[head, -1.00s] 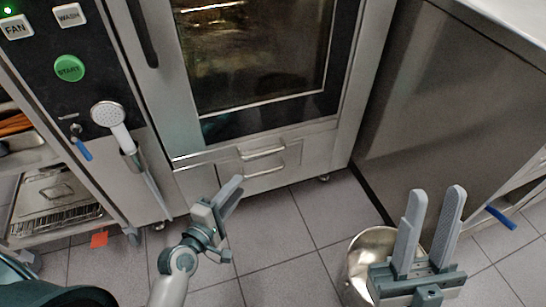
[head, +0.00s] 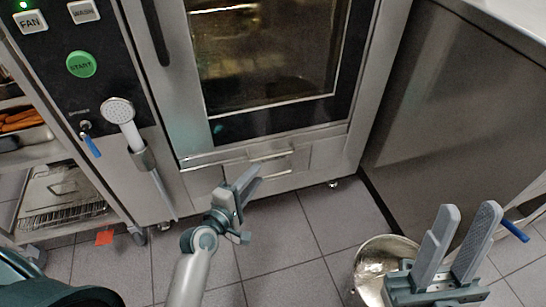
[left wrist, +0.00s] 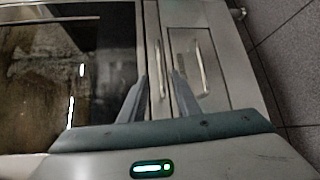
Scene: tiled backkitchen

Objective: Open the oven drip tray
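The oven's drip tray front is a narrow steel panel under the glass door with a bar handle (head: 272,154). This handle also shows in the left wrist view (left wrist: 159,75). A second bar handle (head: 276,172) sits on the lower panel, and shows to the right in the left wrist view (left wrist: 203,65). My left gripper (head: 254,174) is open and empty, just in front of the panels near the handles' left end. In the left wrist view its fingers (left wrist: 160,75) straddle the upper handle in the picture; contact cannot be told. My right gripper (head: 470,208) is open and empty at lower right.
The oven door (head: 270,60) is shut above the panels. A hand shower (head: 120,112) with hose hangs at left, beside a rack with trays (head: 62,195). A metal bowl (head: 372,262) is on the floor by my right gripper. A steel cabinet (head: 440,110) stands right.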

